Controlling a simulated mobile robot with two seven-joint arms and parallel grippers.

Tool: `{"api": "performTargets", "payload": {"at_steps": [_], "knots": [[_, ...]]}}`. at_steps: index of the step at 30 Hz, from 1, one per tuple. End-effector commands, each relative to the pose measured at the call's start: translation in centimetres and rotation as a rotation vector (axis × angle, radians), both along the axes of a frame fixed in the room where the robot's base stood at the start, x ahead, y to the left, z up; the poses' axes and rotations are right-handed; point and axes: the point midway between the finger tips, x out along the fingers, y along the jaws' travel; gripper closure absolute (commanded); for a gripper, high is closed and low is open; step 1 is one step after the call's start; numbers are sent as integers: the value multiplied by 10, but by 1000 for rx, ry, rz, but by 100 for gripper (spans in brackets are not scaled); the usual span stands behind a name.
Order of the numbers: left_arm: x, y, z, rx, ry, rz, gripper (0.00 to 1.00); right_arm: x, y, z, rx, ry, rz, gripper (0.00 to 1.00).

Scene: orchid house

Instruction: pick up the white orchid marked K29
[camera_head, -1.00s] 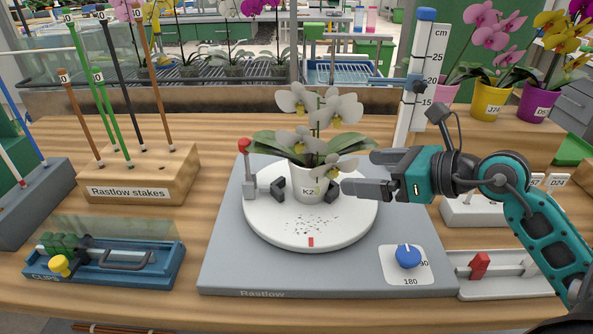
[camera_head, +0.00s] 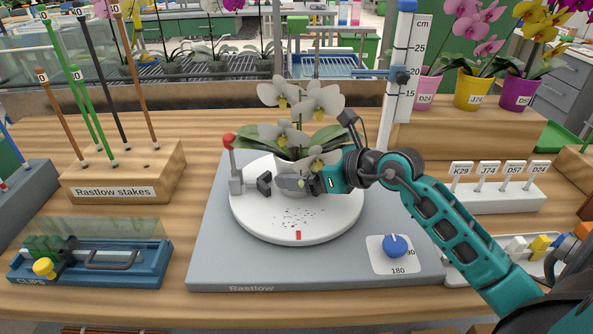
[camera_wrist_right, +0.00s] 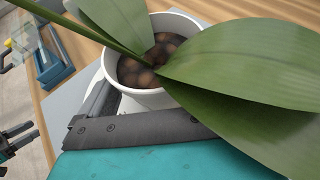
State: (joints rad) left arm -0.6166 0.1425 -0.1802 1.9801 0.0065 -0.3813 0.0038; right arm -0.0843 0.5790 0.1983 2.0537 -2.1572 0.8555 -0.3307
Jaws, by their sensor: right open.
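The white orchid (camera_head: 318,98) stands upright in its white pot on the round white turntable (camera_head: 250,222). In the right wrist view its pot (camera_wrist_right: 145,98) holds brown bark, and broad green leaves (camera_wrist_right: 250,65) spread over my gripper. My right gripper (camera_head: 285,183) is open at the pot, with its dark fingers low beside the wall; the right wrist view shows them too (camera_wrist_right: 105,118). Leaves hide part of the fingers, so contact is unclear. The gripper covers the pot's label in the head view. A dark and teal piece, seemingly my left gripper (camera_wrist_right: 14,140), shows at the wrist view's left edge.
A height scale (camera_head: 398,90) rises behind right. The stake block (camera_head: 125,170) and blue clip tray (camera_head: 95,262) are left; a tag rack (camera_head: 490,198) is right.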

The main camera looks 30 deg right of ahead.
Motion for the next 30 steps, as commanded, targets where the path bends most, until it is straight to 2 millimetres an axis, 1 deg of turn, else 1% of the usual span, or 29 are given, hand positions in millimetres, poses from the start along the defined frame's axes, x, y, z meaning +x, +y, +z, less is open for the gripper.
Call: {"api": "performTargets", "payload": {"at_steps": [3, 9, 26, 27, 30], "knots": [[0, 1, 0, 2, 0, -1, 48, 5, 2, -2, -1, 0, -1, 0], [1, 1, 1, 2, -2, -2, 48, 4, 2, -2, -2, 0, -1, 1], [1, 1, 2, 3, -4, -2, 48, 4, 2, -2, 0, 1, 0, 55], [1, 1, 2, 3, -4, -2, 48, 5, 2, 0, -1, -4, 0, 56], [1, 1, 2, 3, -4, -2, 48, 5, 2, 0, -1, -4, 0, 56]]}}
